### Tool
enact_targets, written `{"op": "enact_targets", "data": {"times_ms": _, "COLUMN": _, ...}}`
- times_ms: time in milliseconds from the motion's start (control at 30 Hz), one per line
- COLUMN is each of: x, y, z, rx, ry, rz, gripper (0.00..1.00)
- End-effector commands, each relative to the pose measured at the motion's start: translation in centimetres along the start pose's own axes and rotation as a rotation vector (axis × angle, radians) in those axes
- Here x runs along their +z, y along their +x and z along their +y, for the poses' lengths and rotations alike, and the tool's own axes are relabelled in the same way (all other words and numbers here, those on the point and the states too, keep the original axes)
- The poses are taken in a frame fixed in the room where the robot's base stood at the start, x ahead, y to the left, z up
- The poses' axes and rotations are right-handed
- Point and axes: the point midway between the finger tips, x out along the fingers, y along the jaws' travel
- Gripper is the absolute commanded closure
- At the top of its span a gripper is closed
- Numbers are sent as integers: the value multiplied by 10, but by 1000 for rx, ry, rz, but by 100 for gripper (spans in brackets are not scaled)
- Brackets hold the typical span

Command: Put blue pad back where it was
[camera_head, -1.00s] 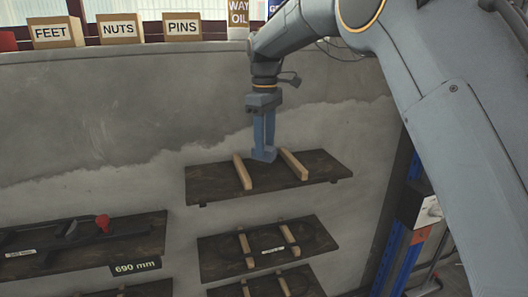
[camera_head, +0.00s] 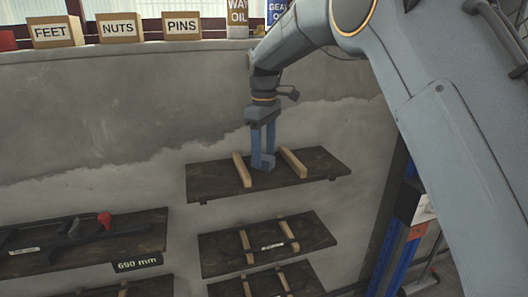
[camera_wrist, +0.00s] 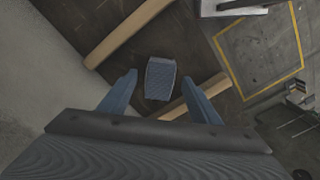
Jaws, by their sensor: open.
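The blue pad (camera_wrist: 160,78) lies on the dark top shelf (camera_head: 210,182), between two wooden rails, a left rail (camera_head: 241,170) and a right rail (camera_head: 293,162). My gripper (camera_head: 263,163) points down over the shelf with its blue fingers apart. In the wrist view, one finger stands on each side of the pad with a visible gap. In the head view, the pad is hard to tell from the blue fingertips.
Below are similar shelves with rails, one holding a looped dark part (camera_head: 266,247). At lower left, a shelf (camera_head: 140,228) holds a black tool with a red knob (camera_head: 104,218). Boxes marked FEET, NUTS and PINS stand on the wall top. Bare wall surrounds the top shelf.

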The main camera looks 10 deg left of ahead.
Motion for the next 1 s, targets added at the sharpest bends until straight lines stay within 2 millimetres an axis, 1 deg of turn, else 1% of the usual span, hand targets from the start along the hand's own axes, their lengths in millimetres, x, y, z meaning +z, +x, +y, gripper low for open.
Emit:
{"op": "enact_targets", "data": {"times_ms": 167, "x": -1, "y": -15, "z": 1, "rx": 3, "ry": 0, "rz": 3, "gripper": 43}}
{"op": "enact_targets", "data": {"times_ms": 400, "x": -1, "y": -53, "z": 1, "rx": 3, "ry": 0, "rz": 3, "gripper": 43}}
{"op": "enact_targets", "data": {"times_ms": 533, "x": -1, "y": -68, "z": 1, "rx": 1, "ry": 0, "rz": 1, "gripper": 43}}
{"op": "enact_targets", "data": {"times_ms": 700, "x": 0, "y": -75, "z": 0, "rx": 0, "ry": 0, "rz": 0, "gripper": 43}}
{"op": "enact_targets", "data": {"times_ms": 1000, "x": 0, "y": -76, "z": 0, "rx": 0, "ry": 0, "rz": 0, "gripper": 43}}
